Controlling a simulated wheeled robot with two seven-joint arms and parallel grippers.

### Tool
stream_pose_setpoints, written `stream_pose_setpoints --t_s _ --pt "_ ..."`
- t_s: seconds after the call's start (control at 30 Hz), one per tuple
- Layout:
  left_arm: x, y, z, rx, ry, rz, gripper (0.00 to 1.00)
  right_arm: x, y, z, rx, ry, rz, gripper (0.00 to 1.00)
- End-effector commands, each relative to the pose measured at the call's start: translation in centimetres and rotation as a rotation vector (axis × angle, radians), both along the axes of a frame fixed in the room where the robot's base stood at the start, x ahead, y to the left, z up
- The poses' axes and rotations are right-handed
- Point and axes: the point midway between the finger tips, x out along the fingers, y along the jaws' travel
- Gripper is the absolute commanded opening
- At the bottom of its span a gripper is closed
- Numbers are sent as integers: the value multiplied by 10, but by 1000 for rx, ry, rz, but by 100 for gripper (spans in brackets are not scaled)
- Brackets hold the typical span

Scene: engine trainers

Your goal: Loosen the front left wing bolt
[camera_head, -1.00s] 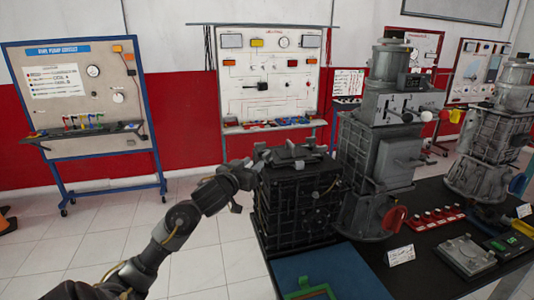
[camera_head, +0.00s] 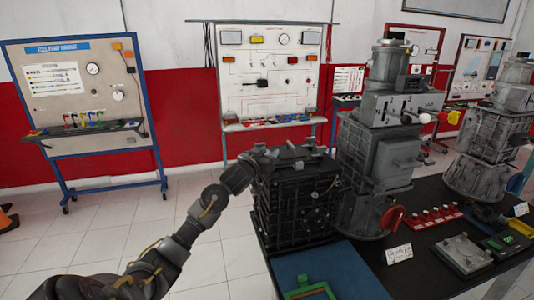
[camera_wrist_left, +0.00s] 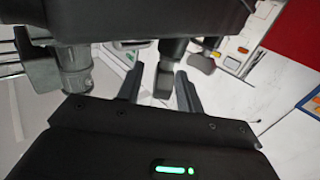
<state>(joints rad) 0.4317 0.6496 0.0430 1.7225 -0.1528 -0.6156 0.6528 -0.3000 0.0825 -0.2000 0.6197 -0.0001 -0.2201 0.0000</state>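The dark engine block (camera_head: 295,205) stands on the black table, with a grey lid (camera_head: 300,158) and small dark fittings on top. My left gripper (camera_head: 258,157) reaches the block's upper left corner; its fingers are too small to make out there. In the left wrist view the two fingers (camera_wrist_left: 160,90) are apart. A dark, blunt part (camera_wrist_left: 165,79), perhaps the wing bolt, shows between them, with gaps at both sides. A second dark rounded part (camera_wrist_left: 201,64) is just to its right. I cannot tell any bolt's turn. My right gripper is not in view.
A grey engine trainer (camera_head: 385,150) with a red disc stands close right of the block. A blue mat (camera_head: 345,270) with a green frame (camera_head: 308,290) lies in front. Panel stands line the wall behind. Open floor lies left of the table.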

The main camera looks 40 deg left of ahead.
Motion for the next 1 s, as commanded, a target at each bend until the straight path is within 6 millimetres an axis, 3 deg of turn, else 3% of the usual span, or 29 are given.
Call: stream_pose_setpoints --t_s 0.07,0.33,0.67,1.0 --pt "0 0 0 0 0 0 35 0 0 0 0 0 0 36" --pt "0 0 0 0 0 1 0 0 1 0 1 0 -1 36" --pt "0 0 -2 -2 -1 30 0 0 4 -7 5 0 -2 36" --pt "0 -1 -4 -7 -2 219 0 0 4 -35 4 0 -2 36"
